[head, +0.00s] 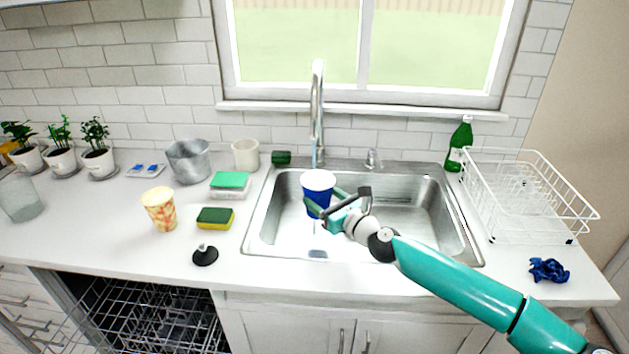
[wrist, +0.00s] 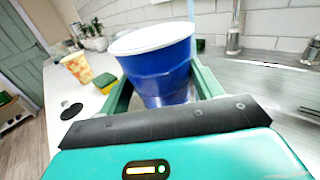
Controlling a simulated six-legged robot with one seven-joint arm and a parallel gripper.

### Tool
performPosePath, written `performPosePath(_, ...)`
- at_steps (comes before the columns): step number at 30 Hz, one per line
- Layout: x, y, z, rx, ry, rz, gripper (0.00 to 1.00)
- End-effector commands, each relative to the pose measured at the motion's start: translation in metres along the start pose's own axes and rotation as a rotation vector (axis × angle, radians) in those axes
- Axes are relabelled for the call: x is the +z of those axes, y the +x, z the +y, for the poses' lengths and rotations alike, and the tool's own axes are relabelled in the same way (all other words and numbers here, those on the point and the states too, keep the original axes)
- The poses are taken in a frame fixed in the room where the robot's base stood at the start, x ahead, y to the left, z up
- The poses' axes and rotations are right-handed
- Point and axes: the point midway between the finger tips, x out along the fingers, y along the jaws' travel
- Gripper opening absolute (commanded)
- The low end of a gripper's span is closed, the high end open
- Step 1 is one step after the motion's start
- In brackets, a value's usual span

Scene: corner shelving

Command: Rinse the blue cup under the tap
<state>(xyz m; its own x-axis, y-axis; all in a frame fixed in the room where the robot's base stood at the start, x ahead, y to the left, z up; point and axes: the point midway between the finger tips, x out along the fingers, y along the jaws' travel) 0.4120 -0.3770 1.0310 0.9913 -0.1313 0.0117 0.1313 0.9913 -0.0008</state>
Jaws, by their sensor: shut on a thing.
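The blue cup (head: 317,199) has a white rim and is upright, over the left part of the steel sink (head: 405,203). My gripper (head: 326,211) is shut on the blue cup from the right. In the wrist view the cup (wrist: 162,76) stands between the two green fingers of my gripper (wrist: 163,96). The tap (head: 317,100) is a tall chrome spout behind the sink, above and behind the cup in the head view. The inside of the cup is hardly visible.
A patterned cup (head: 160,209), a yellow-green sponge (head: 215,218) and a black stopper (head: 205,255) are on the counter left of the sink. A green bottle (head: 460,145) and a white dish rack (head: 520,200) stand to the right. A blue cloth (head: 548,270) lies in front of the rack.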

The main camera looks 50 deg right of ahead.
Motion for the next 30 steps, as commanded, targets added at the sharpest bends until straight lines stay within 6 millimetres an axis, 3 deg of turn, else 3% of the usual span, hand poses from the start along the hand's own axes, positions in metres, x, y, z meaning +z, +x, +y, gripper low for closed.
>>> performPosePath(22,0.037,-0.038,0.025,-0.001,-0.001,0.000,0.44)
performPosePath(30,0.041,-0.042,0.027,0.000,0.000,0.000,0.44)
